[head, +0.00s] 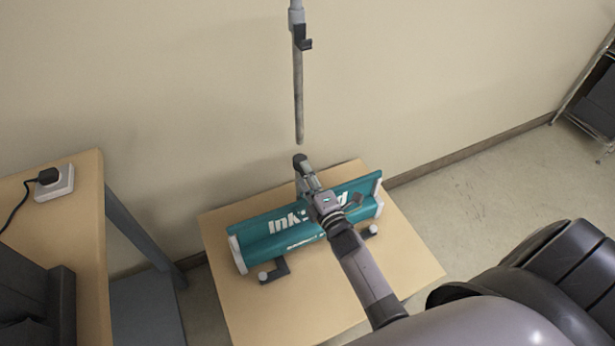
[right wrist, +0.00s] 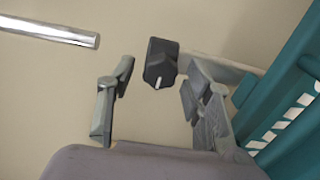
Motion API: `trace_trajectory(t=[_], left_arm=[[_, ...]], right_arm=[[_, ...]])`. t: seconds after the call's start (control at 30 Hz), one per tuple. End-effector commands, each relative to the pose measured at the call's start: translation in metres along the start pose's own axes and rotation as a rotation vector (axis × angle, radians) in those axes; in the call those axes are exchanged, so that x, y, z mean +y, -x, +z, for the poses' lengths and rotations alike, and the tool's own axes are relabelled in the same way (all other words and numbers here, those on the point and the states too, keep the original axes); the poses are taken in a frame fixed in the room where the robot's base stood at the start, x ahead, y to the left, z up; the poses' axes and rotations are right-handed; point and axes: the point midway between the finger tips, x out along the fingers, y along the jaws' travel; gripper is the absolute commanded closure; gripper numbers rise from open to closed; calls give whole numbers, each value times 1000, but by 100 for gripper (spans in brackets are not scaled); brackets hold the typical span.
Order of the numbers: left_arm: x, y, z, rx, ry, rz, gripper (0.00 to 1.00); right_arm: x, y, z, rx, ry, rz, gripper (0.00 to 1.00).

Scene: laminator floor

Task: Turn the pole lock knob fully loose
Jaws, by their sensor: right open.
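The pole lock knob (right wrist: 160,62) is dark with a small white mark and shows in the right wrist view. In the head view a dark tip (head: 299,160), which looks like the knob, sits just beyond my right gripper (head: 307,182). My right gripper (right wrist: 158,98) is open, its two grey fingers on either side of the knob's line, with the knob at or just past the fingertips. I cannot tell whether they touch. The grey pole (head: 298,100) ends just above the knob; its end also shows in the wrist view (right wrist: 60,33). My left gripper is not in view.
A teal banner unit (head: 270,238) with white end caps and dark feet lies on a small wooden table (head: 245,300) under my right arm. A wooden desk (head: 85,215) with a socket block (head: 62,184) stands left. A shelf rack (head: 597,95) stands far right. The wall is close behind.

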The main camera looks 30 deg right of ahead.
Motion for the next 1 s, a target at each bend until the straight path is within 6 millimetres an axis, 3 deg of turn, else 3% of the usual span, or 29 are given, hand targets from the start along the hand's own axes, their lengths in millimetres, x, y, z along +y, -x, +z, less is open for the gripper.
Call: trace_trajectory(t=[0.23,0.5,0.7,1.0], left_arm=[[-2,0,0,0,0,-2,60],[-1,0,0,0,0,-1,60],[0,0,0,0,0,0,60],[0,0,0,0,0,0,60]], right_arm=[[-1,17,0,0,0,-2,54],[-1,74,0,-1,0,-4,54],[-1,107,0,0,-1,-3,54],[0,120,0,0,0,0,54]])
